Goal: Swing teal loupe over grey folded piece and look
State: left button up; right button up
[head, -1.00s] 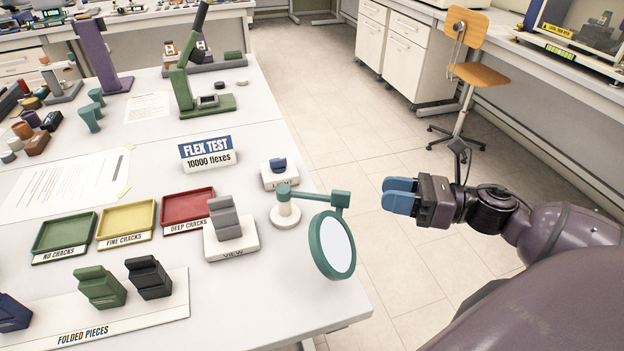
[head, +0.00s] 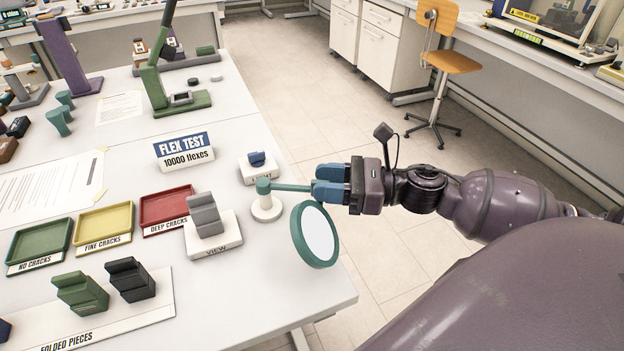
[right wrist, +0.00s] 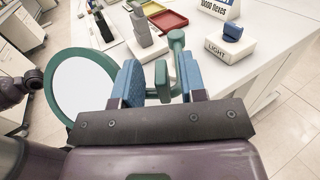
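The teal loupe (head: 300,240) has a round lens in a teal ring, on a jointed arm from a white round base (head: 266,210). Its lens hangs at the table's right edge, right of the grey folded piece (head: 205,215), not over it. The grey piece sits on the white VIEW stand (head: 226,240). My right gripper (head: 328,184) is at the outer end of the loupe's arm. In the right wrist view its blue fingers (right wrist: 160,82) stand on both sides of a teal block of the loupe, with gaps showing. My left gripper is not in view.
A LIGHT stand with a blue button (head: 257,159) is behind the loupe base. Green, yellow and red trays (head: 167,208) lie left. Green and black folded pieces (head: 130,280) stand in front. The FLEX TEST sign (head: 184,150) stands behind.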

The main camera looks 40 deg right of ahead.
jog(key=shift+x, duration=1.35)
grip_shut()
